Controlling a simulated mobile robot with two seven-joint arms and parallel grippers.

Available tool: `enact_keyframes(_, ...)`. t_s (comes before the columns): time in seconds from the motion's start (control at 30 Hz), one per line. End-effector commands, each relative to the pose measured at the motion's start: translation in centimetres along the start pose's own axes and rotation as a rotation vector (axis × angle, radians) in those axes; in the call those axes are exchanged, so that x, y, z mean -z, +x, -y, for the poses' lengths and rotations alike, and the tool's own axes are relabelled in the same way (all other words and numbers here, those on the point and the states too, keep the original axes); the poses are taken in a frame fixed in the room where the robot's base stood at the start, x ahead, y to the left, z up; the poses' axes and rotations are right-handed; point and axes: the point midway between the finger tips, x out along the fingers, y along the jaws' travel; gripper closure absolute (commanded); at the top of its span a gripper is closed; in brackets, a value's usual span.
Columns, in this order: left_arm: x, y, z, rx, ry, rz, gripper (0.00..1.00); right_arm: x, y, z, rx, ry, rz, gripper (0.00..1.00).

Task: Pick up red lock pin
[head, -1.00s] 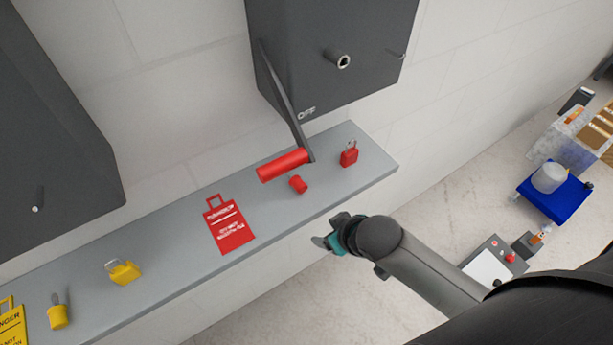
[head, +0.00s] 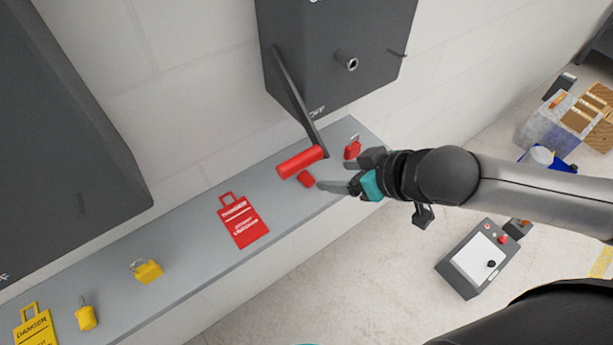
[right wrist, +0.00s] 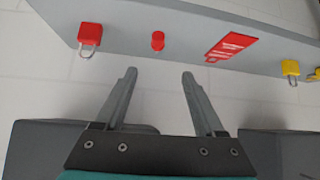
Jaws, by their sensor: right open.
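The red lock pin (head: 306,179), a short red cylinder, sits on the grey shelf (head: 200,263) just below the red lever handle. In the right wrist view the pin (right wrist: 158,41) lies ahead of the gap between my fingers, near the shelf edge. My right gripper (head: 341,171) is open and empty, just right of the pin in the head view and apart from it in the right wrist view (right wrist: 159,74). My left gripper does not show.
A red padlock (head: 352,148) stands on the shelf behind my right gripper. The red-handled lever (head: 301,162) hangs from the grey box (head: 335,50) close over the pin.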

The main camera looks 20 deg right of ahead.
Motion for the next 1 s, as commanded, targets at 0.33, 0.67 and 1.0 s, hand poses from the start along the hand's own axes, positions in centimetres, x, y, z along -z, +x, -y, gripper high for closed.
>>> enact_keyframes(0.33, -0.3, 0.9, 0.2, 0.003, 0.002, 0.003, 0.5, 0.1, 6.2, 0.0, 0.0, 0.001, -0.004, 0.29)
enact_keyframes(0.67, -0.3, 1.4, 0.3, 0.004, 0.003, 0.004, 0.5, 0.0, 9.2, 0.0, -0.001, -0.002, -0.001, 0.29)
enact_keyframes(1.0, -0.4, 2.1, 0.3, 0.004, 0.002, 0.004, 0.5, -0.3, 12.7, -0.5, 0.0, -0.002, -0.002, 0.29)
